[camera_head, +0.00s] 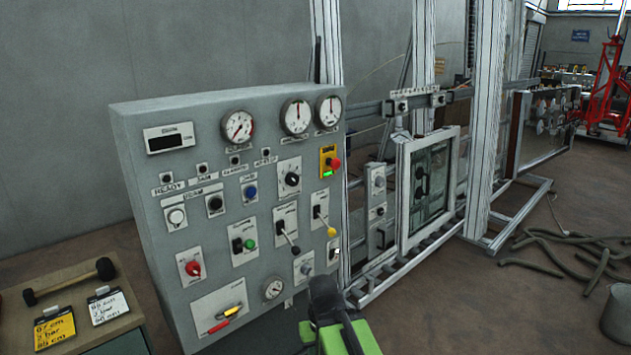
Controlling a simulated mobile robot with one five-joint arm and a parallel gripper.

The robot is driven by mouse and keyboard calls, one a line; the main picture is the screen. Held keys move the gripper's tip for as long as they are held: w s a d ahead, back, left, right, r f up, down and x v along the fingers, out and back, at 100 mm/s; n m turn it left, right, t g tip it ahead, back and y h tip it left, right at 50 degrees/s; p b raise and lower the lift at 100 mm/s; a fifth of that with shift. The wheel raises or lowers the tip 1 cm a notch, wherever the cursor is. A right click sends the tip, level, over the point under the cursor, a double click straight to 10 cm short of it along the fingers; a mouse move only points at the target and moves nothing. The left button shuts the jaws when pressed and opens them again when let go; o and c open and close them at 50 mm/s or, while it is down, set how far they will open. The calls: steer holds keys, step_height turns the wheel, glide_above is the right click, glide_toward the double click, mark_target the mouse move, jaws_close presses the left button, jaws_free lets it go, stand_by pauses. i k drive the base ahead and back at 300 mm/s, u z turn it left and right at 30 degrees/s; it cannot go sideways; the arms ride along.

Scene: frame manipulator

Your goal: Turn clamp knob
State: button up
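A grey control panel (140,130) stands in the middle left with several knobs, levers and gauges. Its labels are too small to read surely, so I cannot tell which knob is the clamp knob. A black rotary knob (292,179) sits on a white plate at the upper right of the panel. A red knob (193,268) is at the lower left and a white round knob (176,215) is above it. My gripper (324,290), dark with a green part behind it, is at the bottom centre, low before the panel's right edge. Its fingers cannot be made out.
A metal frame with a glazed window (428,180) stands right of the panel. A table (90,270) with a mallet (70,281) and cards is at lower left. Hoses (570,255) and a grey bucket (616,315) lie on the floor at right. Yellow and red-handled tools (225,318) hang low on the panel.

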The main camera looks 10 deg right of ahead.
mark_target(292, 179)
steer(key=i, duration=1)
steer(key=u, duration=0.3)
steer(key=k, duration=1.2)
steer(key=u, duration=0.45)
steer(key=i, duration=0.6)
steer(key=u, duration=0.25)
